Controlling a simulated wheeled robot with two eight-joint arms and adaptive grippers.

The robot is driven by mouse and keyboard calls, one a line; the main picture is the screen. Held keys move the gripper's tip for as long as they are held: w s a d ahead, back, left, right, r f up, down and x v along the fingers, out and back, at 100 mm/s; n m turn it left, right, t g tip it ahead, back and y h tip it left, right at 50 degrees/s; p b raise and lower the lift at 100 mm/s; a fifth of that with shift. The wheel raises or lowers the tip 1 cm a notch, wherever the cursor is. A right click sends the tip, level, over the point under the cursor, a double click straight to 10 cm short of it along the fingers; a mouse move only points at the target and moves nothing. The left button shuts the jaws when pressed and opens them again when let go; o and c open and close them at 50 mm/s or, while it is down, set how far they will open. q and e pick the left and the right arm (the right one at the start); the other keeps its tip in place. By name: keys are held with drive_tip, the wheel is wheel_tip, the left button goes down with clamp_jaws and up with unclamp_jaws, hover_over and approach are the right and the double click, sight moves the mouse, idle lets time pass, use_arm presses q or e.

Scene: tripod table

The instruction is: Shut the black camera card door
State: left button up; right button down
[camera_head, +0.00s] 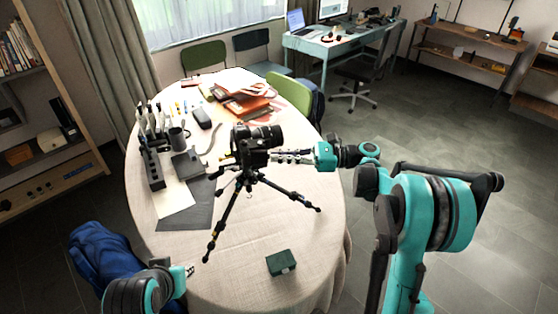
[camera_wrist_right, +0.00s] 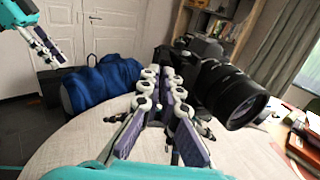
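The black camera (camera_head: 250,145) stands on a black tripod (camera_head: 245,190) on the round table; its lens points right in the head view. In the right wrist view the camera (camera_wrist_right: 205,50) is just right of my fingers, its lens toward the lower right. The card door cannot be made out in either view. My right gripper (camera_head: 278,158) is beside the camera, close to its lower right in the head view. In the wrist view its fingers (camera_wrist_right: 160,75) lie close together with nothing seen between them. My left gripper (camera_head: 190,270) is low at the table's near left edge, away from the camera.
A small dark green box (camera_head: 281,263) lies on the near table. A black organizer (camera_head: 152,165), a mug (camera_head: 178,138) and papers stand left of the tripod; orange folders (camera_head: 245,100) lie behind. A blue bag (camera_head: 110,265) is at the left. The tripod legs spread widely.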

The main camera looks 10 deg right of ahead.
drive_tip(key=shift+w+a+n+g+p, duration=0.1)
drive_tip(key=shift+w+n+g+p, duration=0.3)
drive_tip(key=shift+n+g, duration=0.45)
drive_tip(key=shift+w+n+g+p, duration=0.35)
drive_tip(key=shift+w+n+g, duration=0.2)
drive_tip(key=shift+g, duration=0.65)
drive_tip(key=shift+w+a+n+g+p, duration=0.1)
drive_tip(key=shift+w+n+g+p, duration=0.4)
drive_tip(key=shift+g, duration=0.55)
drive_tip(key=c, duration=1.8)
unclamp_jaws()
drive_tip(key=shift+o, duration=0.2)
